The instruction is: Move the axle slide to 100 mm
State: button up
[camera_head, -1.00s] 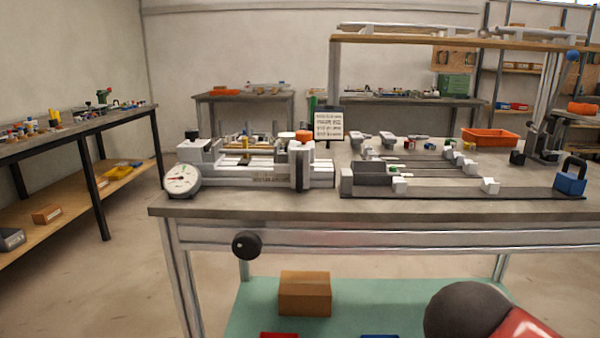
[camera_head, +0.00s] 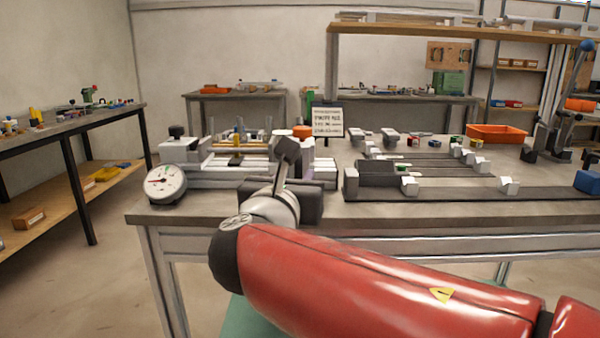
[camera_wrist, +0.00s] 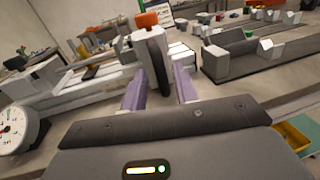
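The axle slide appears to be the light block with an orange knob (camera_head: 302,131) on the light rail jig (camera_head: 215,172) on the bench. In the wrist view its orange top (camera_wrist: 147,20) and black upright handle (camera_wrist: 156,68) show clearly. My gripper (camera_head: 287,152) is in front of the jig and hides much of the slide in the head view. In the wrist view its two fingers (camera_wrist: 160,82) are apart, with the black handle between or just beyond their tips; contact cannot be told. The slide's position in millimetres is not readable.
A round dial gauge (camera_head: 165,184) stands at the jig's left end. A small sign (camera_head: 328,122) stands behind. To the right is a dark frame fixture with light blocks (camera_head: 409,186). An orange tray (camera_head: 497,133) and a blue block (camera_head: 587,182) are farther right.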

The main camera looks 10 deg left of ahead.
jog(key=shift+w, duration=1.25)
grip_shut()
